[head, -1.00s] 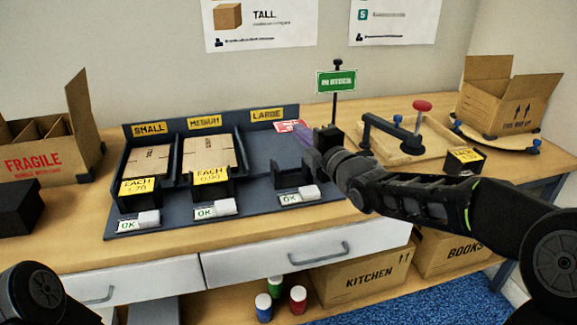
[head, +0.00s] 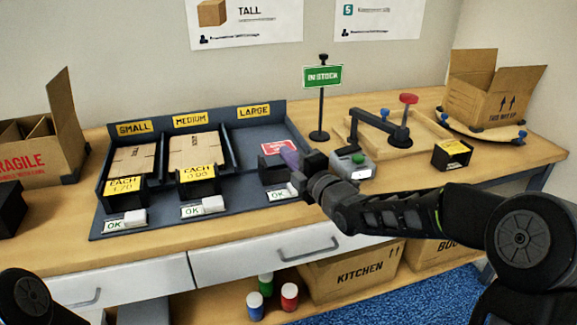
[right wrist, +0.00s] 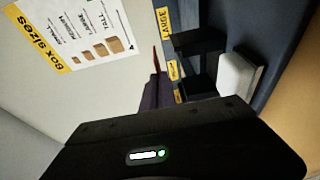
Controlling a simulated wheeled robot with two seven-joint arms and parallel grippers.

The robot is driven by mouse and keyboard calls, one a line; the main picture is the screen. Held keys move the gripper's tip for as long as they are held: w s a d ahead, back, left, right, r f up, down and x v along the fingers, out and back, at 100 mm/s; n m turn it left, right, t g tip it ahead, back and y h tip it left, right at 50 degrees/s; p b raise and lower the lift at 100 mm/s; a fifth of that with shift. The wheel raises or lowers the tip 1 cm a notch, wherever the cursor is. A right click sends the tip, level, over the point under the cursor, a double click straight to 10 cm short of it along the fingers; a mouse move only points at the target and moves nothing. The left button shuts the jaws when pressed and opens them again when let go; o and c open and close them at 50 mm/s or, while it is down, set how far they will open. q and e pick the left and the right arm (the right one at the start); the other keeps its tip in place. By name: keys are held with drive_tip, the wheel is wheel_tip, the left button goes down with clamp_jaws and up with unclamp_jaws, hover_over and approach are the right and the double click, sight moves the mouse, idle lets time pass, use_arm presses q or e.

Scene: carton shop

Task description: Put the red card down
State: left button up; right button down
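The red card (head: 279,147) with white print is in the purple-tipped fingers of my right gripper (head: 289,159). It is over the front part of the LARGE compartment (head: 255,135), just above the black holder (head: 268,173). In the right wrist view the card (right wrist: 156,60) shows almost edge-on as a thin red strip beyond the fingers (right wrist: 153,92). The holder (right wrist: 197,45) is to its right there. I cannot tell whether the card touches anything below. My left gripper is out of view; only part of that arm shows at lower left.
The SMALL (head: 126,160) and MEDIUM (head: 190,152) compartments hold flat cartons behind yellow price cards. A green IN STOCK sign (head: 322,76) stands behind my right gripper. A grey device with a green button (head: 352,165) is just right of it. An OK tag (head: 277,194) lies in front.

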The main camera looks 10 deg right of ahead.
wheel_tip(320, 180, down, 3)
drive_tip(key=shift+r, duration=0.1)
drive_tip(key=shift+f+b, duration=0.35)
drive_tip(key=shift+b, duration=0.4)
drive_tip(key=c, duration=1.7)
unclamp_jaws()
drive_tip(key=shift+r, duration=0.1)
